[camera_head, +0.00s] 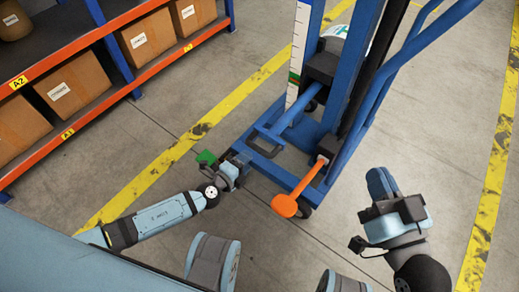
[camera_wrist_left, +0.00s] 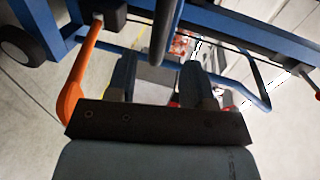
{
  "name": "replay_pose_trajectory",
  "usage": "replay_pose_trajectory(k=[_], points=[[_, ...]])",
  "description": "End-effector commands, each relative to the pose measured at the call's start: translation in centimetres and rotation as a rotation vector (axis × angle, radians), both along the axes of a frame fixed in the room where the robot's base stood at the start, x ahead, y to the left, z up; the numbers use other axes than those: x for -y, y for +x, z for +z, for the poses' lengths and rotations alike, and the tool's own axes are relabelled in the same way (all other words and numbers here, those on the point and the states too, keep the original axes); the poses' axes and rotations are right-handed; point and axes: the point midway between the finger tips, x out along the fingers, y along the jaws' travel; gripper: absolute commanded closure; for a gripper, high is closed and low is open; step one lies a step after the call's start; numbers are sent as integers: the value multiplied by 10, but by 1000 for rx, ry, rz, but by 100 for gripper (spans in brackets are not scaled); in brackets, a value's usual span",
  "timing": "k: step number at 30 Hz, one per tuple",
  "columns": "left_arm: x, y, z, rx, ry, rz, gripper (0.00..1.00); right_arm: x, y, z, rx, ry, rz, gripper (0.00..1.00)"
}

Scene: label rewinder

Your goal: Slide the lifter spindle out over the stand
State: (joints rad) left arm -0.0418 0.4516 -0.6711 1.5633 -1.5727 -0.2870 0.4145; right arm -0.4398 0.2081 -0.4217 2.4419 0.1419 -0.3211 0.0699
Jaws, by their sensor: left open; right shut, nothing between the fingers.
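The blue lifter (camera_head: 360,60) stands upright with a black carriage block (camera_head: 322,67) on its mast. A blue rod, which looks like the spindle (camera_head: 294,119), points from the carriage down and left. My left gripper (camera_head: 238,162) is open and empty near the lifter's base, below the rod's end. In the left wrist view, its fingers (camera_wrist_left: 158,78) are apart and the rod (camera_wrist_left: 166,32) appears ahead, between and beyond them; I cannot tell the gap. My right gripper (camera_head: 381,185) is shut and empty, right of the lifter. I cannot make out a stand.
An orange pedal lever (camera_head: 290,203) juts from the lifter's base, also seen in the left wrist view (camera_wrist_left: 80,75). A small green item (camera_head: 206,157) shows beside my left gripper. Shelving (camera_head: 110,42) with boxes stands at left. Floor between the yellow lines is mostly open.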

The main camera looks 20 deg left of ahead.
Motion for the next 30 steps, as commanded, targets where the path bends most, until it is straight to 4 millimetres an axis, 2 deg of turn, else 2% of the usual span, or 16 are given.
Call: replay_pose_trajectory(k=[3,10,15,24,30], points=[[10,25,-6,1,-1,0,52,0,0,-3,-6,-3,2,100],[21,58,-14,0,0,1,52,-1,1,-10,-24,-14,8,100],[25,68,-16,-1,0,0,52,-1,1,-11,-29,-16,10,100],[25,70,-16,-1,0,0,52,-1,1,-12,-32,-18,11,100],[25,70,-16,-1,-1,0,98,-1,1,-12,-32,-19,11,100]])
